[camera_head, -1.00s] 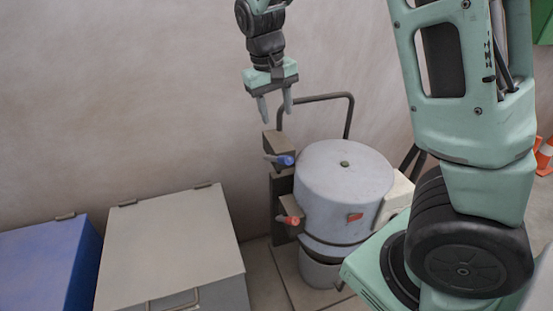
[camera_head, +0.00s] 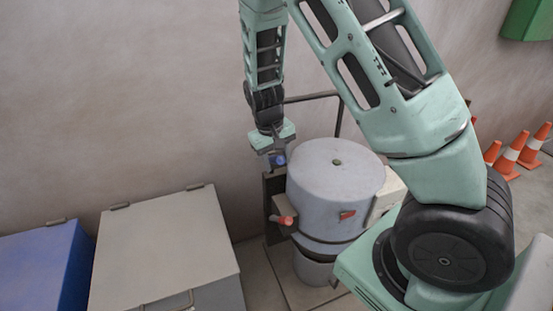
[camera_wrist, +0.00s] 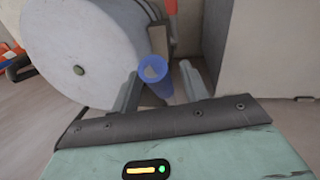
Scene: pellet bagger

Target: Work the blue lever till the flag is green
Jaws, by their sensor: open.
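The blue lever (camera_head: 279,160) sits at the upper left side of the grey drum-shaped bagger (camera_head: 335,178). In the wrist view the blue lever (camera_wrist: 153,69) stands between my two open fingers, with its round end facing the camera. My gripper (camera_head: 274,160) is above and around it in the head view; whether a finger touches it I cannot tell. A red lever (camera_head: 284,220) sits lower on the same side. A small red-orange flag (camera_head: 347,214) shows on the drum's front. No green flag is in view.
A beige lidded bin (camera_head: 165,245) and a blue bin (camera_head: 45,265) stand to the left. A dark tube frame (camera_head: 338,118) rises behind the drum. Traffic cones (camera_head: 508,155) stand at the right by the wall.

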